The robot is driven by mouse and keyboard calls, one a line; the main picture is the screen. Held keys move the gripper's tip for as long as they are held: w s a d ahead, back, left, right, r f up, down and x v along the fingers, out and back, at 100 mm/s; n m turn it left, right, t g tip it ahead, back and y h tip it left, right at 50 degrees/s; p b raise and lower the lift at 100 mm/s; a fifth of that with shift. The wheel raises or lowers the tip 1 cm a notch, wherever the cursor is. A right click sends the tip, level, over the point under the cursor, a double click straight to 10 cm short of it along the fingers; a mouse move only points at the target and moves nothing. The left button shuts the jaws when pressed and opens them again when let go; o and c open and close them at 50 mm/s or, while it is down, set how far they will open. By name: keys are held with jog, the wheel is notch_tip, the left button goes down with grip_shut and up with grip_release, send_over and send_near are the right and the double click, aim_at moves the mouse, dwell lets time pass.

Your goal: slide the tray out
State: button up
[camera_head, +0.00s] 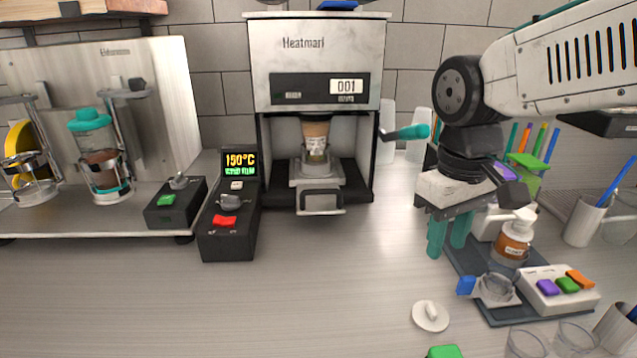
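The cup sealer (317,60) stands against the back wall, with a display reading 001. Its metal tray (319,200) shows in the opening at the bottom, with a front handle plate jutting out at the opening's front. A cup (316,145) with a brownish upper part sits in the tray under the sealing head. A teal-ended lever (408,132) sticks out from the sealer's right side. My gripper (447,238) has teal fingers pointing down, well right of the tray and apart from it. There is a gap between its fingers, and nothing shows in it.
A black control box (230,235) with a red switch stands left of the sealer. Right, a dark mat (470,262) holds a brown bottle (514,240) and a button box (557,292). A white lid (430,316) lies in front. The counter before the tray is clear.

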jog(key=w+a+n+t, duration=0.1)
jog(key=w+a+n, duration=0.8)
jog(key=w+a, duration=0.7)
jog(key=n+t, duration=0.1)
jog(key=n, duration=0.4)
send_near(319, 192)
jog(key=shift+y, duration=0.3)
jog(key=f, duration=0.2)
jog(key=w+f, duration=0.1)
jog(key=f, duration=0.4)
jog(key=shift+w+d+f, duration=0.15)
jog(key=shift+w+f, duration=0.15)
jog(key=shift+f, duration=0.05)
grip_shut()
